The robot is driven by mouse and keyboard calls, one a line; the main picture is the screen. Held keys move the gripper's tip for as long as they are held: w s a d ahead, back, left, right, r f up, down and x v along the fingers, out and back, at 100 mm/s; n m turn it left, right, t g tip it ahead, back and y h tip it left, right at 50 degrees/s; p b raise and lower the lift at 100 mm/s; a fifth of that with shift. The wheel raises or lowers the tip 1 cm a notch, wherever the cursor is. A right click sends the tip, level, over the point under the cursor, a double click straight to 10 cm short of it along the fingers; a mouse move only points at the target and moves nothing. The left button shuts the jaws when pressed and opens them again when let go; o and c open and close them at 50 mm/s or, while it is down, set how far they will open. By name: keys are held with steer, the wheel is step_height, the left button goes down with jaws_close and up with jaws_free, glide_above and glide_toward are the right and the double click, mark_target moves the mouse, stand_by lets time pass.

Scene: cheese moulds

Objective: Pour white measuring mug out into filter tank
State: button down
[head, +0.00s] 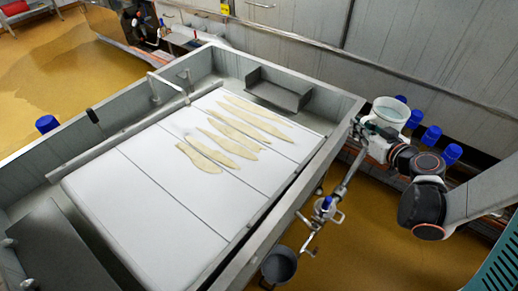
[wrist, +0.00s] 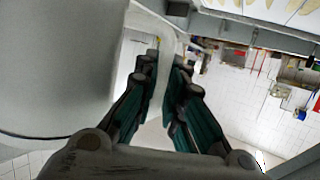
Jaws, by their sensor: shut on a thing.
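The white measuring mug (head: 388,118) is at the right in the head view, held up beside the right corner of the large steel tank. It looks roughly upright, with its open top showing; I cannot tell what is inside. In the wrist view the mug's pale body (wrist: 65,60) fills the left side. My gripper (wrist: 165,85) is shut on the mug's handle (wrist: 171,35), with a finger on each side. The steel tank, apparently the filter tank (head: 336,108), holds white panels with several flat pale pieces on them. The mug appears outside its right wall.
A dark bucket (head: 279,265) stands below a pipe with a valve (head: 328,205) at the tank's near right side. Several blue-topped things (head: 432,135) are behind my arm by the wall. Yellow-brown floor (head: 370,250) is clear at the lower right.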

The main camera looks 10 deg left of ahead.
steer(key=a+f+n+g+y+b, duration=0.3)
steer(key=a+f+n+g+y, duration=0.35)
steer(key=a+f, duration=0.3)
steer(key=s+a+f+n+g+b, duration=0.4)
steer(key=s+a+f+n+g, duration=0.1)
steer(key=n+g, duration=0.4)
steer(key=shift+s+a+n+g, duration=0.35)
steer(key=shift+a+g, duration=0.2)
steer(key=shift+g, duration=0.4)
steer(key=shift+a+f+h, duration=0.1)
steer(key=shift+a+h, duration=0.1)
steer(key=shift+h, duration=0.25)
